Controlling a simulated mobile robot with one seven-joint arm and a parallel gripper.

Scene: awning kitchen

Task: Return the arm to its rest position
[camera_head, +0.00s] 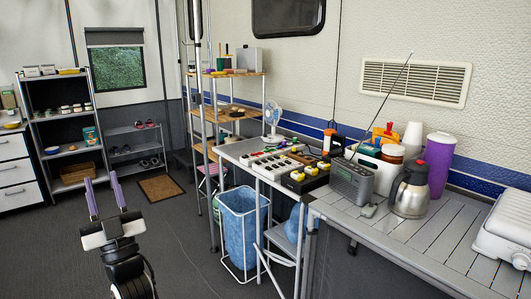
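My gripper (104,198) is at the lower left of the head view, above the dark floor. Its two purple fingers point up and away from me and stand apart, with nothing between them. The gripper is open and empty. My arm below it is partly cut off by the bottom edge of the view. The gripper touches no furniture that I can see.
A grey slatted table (415,243) with a radio (352,182) and steel jug (409,190) fills the right. A blue bin (243,230) stands mid-floor. Shelves (64,130) and white drawers (14,172) are at the back left. The floor around the gripper is clear.

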